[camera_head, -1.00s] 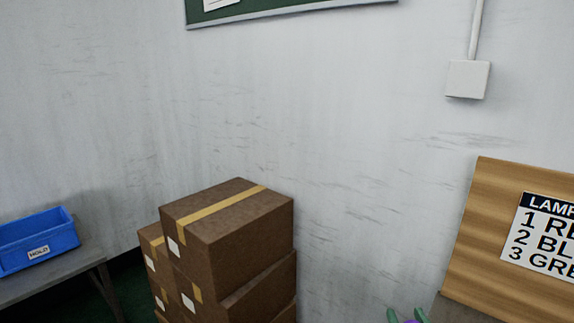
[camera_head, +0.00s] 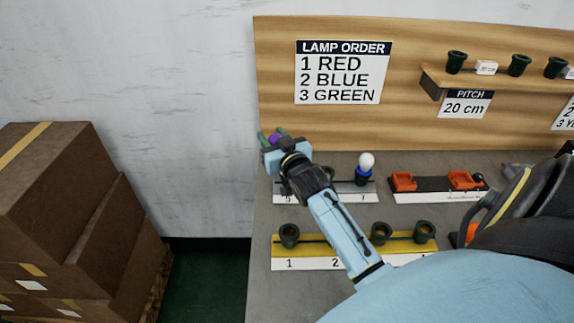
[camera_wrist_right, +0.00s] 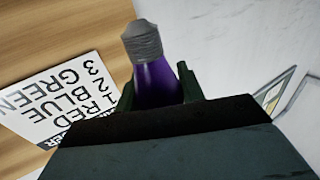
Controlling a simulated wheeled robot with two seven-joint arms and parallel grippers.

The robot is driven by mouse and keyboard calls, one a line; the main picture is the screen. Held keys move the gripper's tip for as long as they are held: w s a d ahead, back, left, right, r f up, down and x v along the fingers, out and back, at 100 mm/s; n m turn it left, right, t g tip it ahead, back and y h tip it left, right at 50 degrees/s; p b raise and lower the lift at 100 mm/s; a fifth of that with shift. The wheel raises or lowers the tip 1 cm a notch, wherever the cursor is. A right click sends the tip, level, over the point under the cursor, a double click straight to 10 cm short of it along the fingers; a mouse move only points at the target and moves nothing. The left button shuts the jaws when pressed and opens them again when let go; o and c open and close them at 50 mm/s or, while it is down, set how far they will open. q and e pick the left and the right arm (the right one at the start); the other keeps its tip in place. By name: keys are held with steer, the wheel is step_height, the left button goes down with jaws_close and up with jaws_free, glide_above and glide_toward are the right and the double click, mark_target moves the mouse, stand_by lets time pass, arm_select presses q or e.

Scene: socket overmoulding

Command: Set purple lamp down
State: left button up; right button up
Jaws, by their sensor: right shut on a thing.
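The purple lamp (camera_wrist_right: 154,82) is held between the fingers of my right gripper (camera_wrist_right: 158,92) in the right wrist view, its grey screw base pointing away from the palm. In the head view my right gripper (camera_head: 272,137) is raised near the bench's left back corner, with a bit of the purple lamp (camera_head: 274,140) between its green fingers. My left gripper is not in view.
A yellow strip (camera_head: 352,260) with several dark sockets lies at the front of the bench. Orange holders (camera_head: 404,181) sit to the right. A lamp order sign (camera_head: 343,72) is on the wooden back panel. Cardboard boxes (camera_head: 60,190) are stacked left of the bench.

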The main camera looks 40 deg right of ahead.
steer(key=shift+m+h, duration=0.5)
steer(key=shift+h, duration=0.2)
steer(key=d, duration=0.2)
steer(key=w+d, duration=0.1)
steer(key=d, duration=0.2)
steer(key=shift+w+d+r, duration=0.1)
steer(key=shift+w+r, duration=0.05)
steer(key=shift+r, duration=0.05)
step_height(320, 180, down, 5)
steer(key=shift+r+b, duration=0.1)
steer(key=shift+b, duration=0.5)
step_height(320, 180, down, 4)
steer(key=shift+f+b, duration=0.25)
steer(key=shift+b, duration=0.1)
steer(key=shift+f, duration=0.3)
steer(key=o, duration=0.9)
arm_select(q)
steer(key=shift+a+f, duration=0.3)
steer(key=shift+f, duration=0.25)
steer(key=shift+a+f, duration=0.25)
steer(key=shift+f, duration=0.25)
arm_select(e)
steer(key=shift+o, duration=0.2)
